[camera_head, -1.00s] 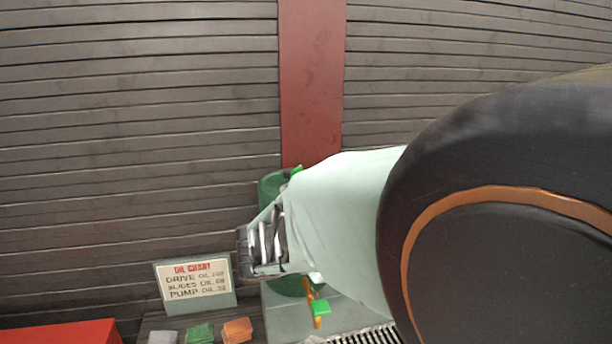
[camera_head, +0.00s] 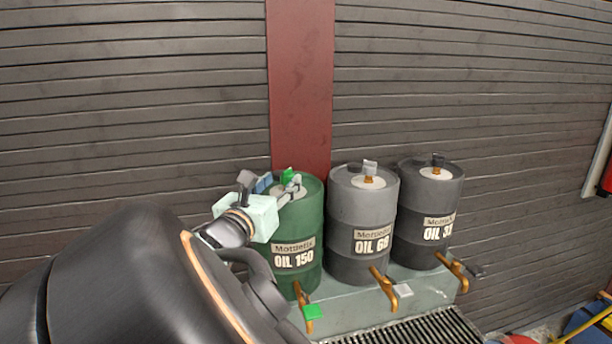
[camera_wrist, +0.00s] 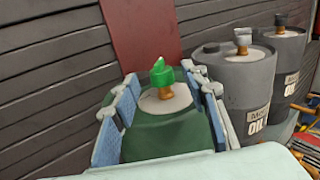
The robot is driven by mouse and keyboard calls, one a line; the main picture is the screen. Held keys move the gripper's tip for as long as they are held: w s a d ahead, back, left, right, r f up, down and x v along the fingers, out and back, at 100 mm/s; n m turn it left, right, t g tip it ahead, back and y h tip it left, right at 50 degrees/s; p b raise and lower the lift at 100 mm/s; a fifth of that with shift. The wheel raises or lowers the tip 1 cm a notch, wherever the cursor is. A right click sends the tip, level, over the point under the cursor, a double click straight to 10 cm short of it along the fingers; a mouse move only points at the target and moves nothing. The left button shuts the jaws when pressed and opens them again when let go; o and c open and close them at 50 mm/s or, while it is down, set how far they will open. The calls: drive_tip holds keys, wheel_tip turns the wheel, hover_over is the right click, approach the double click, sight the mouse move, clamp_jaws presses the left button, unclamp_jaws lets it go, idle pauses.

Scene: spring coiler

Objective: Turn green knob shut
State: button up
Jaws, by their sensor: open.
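A green knob (camera_wrist: 161,74) sits on a brass stem on the pale round lid of the green OIL 150 drum (camera_head: 312,210). The knob also shows at the top of the drum in the head view (camera_head: 287,176). My gripper (camera_head: 277,183) is open at the drum's top. In the wrist view its two blue-padded fingers (camera_wrist: 163,93) stand apart, one to each side of the knob. I see no contact with the knob. A second green handle (camera_head: 313,312) is on the brass tap low on the drum's front.
A grey OIL 68 drum (camera_head: 361,232) and a darker drum (camera_head: 430,215) stand to the right, each with a top knob and a front tap. A ribbed wall with a red post (camera_head: 300,80) is behind. A slotted grate (camera_head: 410,330) lies in front.

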sight(285, 178)
drive_tip(key=shift+x, duration=2.35)
clamp_jaws()
